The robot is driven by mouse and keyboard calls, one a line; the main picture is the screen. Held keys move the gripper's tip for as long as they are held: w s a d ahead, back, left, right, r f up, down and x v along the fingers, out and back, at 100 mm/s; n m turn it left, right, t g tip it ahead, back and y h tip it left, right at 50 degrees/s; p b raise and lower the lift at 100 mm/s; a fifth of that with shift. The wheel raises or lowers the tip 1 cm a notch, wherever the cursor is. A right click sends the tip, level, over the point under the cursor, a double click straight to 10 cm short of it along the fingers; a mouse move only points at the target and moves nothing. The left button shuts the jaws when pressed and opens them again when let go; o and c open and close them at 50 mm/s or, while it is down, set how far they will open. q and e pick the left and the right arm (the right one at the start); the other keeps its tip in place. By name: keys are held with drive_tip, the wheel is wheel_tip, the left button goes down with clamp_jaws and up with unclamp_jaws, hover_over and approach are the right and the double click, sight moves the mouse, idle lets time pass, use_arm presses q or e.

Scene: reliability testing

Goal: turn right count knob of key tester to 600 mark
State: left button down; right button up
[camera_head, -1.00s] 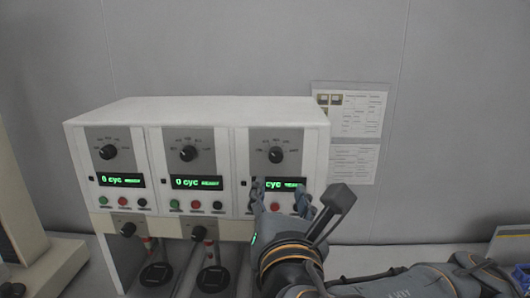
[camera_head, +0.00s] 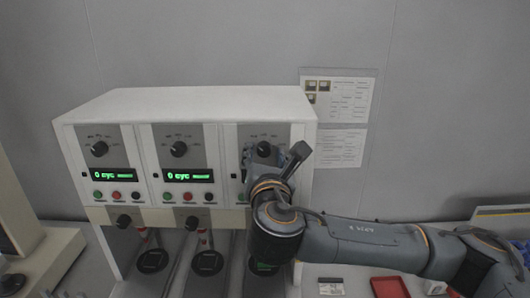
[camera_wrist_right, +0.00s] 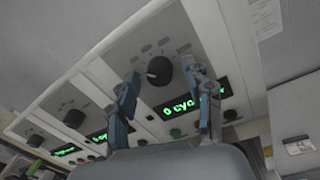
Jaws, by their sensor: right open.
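The key tester (camera_head: 190,105) is a white box with three grey panels, each with a black knob above a green display. The right count knob (camera_head: 264,149) is partly hidden by my right gripper in the head view. In the right wrist view the right count knob (camera_wrist_right: 159,71) shows whole, with its light pointer aimed to the left. My right gripper (camera_head: 262,158) is in front of the right panel. In the wrist view its fingers (camera_wrist_right: 165,92) are apart, one to each side below the knob, with nothing between them. The right display (camera_wrist_right: 185,100) begins with 0 cyc. My left gripper is out of view.
The middle knob (camera_head: 179,149) and left knob (camera_head: 99,149) are on the neighbouring panels, with coloured buttons below. Two paper sheets (camera_head: 340,105) hang on the wall. A red tray (camera_head: 389,287) lies on the table at the lower right.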

clamp_jaws()
drive_tip(key=shift+f+m+b, duration=0.2)
drive_tip(key=shift+m+b, duration=0.5)
drive_tip(key=shift+b, duration=0.25)
drive_tip(key=shift+m+b, duration=1.1)
drive_tip(key=shift+b, duration=0.1)
drive_tip(key=m+b, duration=0.2)
drive_tip(key=shift+m, duration=0.4)
drive_tip(key=shift+r+m+b, duration=0.15)
drive_tip(key=shift+m+b, duration=0.45)
drive_tip(key=shift+m, duration=0.2)
